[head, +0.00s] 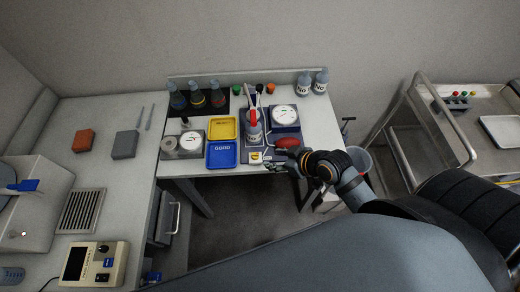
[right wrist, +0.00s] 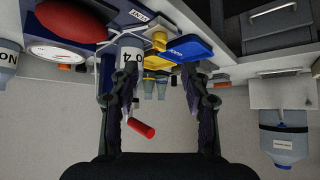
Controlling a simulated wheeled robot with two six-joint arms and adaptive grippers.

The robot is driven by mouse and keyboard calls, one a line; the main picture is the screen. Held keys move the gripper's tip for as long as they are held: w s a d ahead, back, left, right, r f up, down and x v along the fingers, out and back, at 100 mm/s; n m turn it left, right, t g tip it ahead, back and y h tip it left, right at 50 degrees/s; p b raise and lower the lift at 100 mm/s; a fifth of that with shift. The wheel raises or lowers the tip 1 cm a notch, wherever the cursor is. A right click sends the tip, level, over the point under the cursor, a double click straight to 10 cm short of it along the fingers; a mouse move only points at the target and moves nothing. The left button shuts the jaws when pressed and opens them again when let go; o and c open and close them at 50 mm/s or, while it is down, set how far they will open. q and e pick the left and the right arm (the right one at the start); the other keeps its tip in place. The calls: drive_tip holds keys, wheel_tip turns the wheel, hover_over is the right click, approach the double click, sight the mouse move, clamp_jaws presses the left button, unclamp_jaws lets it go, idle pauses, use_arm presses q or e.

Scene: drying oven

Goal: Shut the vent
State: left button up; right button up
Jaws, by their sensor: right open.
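A small yellow valve handle (head: 256,156) sits on a white block at the front of the blue-based apparatus, and I take it as the vent. Whether the handle is turned open or shut is unclear. My left gripper is out of view.
A red bulb (head: 287,142) and a dial gauge (head: 284,114) are close to my right gripper. A white bottle with a red top (head: 253,121) stands behind the valve. Yellow (head: 223,128) and blue (head: 221,154) trays lie left. Flasks stand at the back left.

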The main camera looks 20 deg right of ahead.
sight(257, 156)
drive_tip(key=p+x, duration=0.1)
drive_tip(key=x, duration=0.8)
drive_tip(key=shift+w, duration=0.2)
drive_tip(key=shift+w+a+f, duration=0.15)
drive_tip(key=shift+f, duration=0.05)
drive_tip(key=shift+w+f, duration=0.15)
drive_tip(key=shift+f, duration=0.1)
clamp_jaws()
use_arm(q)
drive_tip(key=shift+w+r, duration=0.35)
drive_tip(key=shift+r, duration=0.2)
